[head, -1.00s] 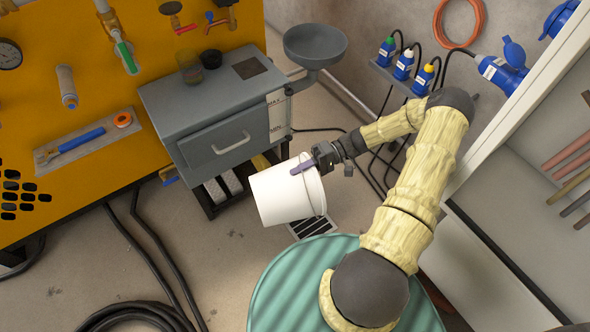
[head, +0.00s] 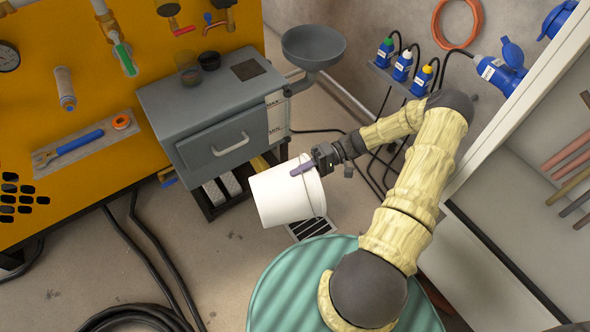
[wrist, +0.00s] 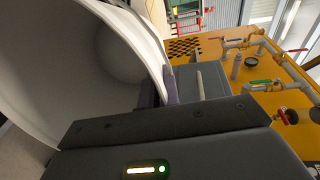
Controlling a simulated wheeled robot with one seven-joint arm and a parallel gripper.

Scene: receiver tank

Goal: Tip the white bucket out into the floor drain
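The white bucket (head: 284,195) is held in the air, tilted on its side, in the middle of the head view. My gripper (head: 307,168) is shut on the bucket's wall near its rim. In the wrist view the bucket's pale inside (wrist: 75,70) fills the left, and no contents can be made out there. The floor drain, a dark slotted grate (head: 312,227), shows on the floor just beyond the bucket's lower right side. The bucket hides part of it. I see no stream of liquid.
A grey cabinet (head: 215,125) with a drawer and a grey bowl (head: 313,46) stands behind the bucket. A ribbed green drum top (head: 290,285) is in front. Black hoses (head: 150,245) lie on the floor at left.

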